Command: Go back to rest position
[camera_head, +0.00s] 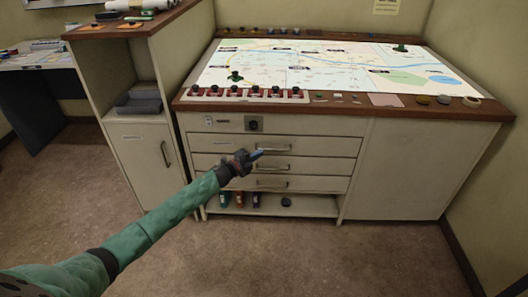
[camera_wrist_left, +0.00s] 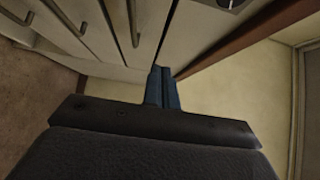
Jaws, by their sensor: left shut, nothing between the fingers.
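My left gripper (camera_head: 257,154) is in front of the drawers of the console cabinet (camera_head: 400,170), near the handle of the top drawer (camera_head: 310,146). Its blue fingers are shut and hold nothing. They also show closed together in the left wrist view (camera_wrist_left: 162,88), with the drawer fronts to the upper left. I cannot tell whether the fingertips touch the handle. My green left arm reaches in from the lower left. My right gripper is not in view. The drawers look shut.
A lit map (camera_head: 330,65) covers the console top, with a row of switches (camera_head: 245,94) along its front edge. Several small bottles (camera_head: 240,199) stand on the open low shelf. A side cabinet (camera_head: 145,150) stands at left. The floor in front (camera_head: 330,260) is clear.

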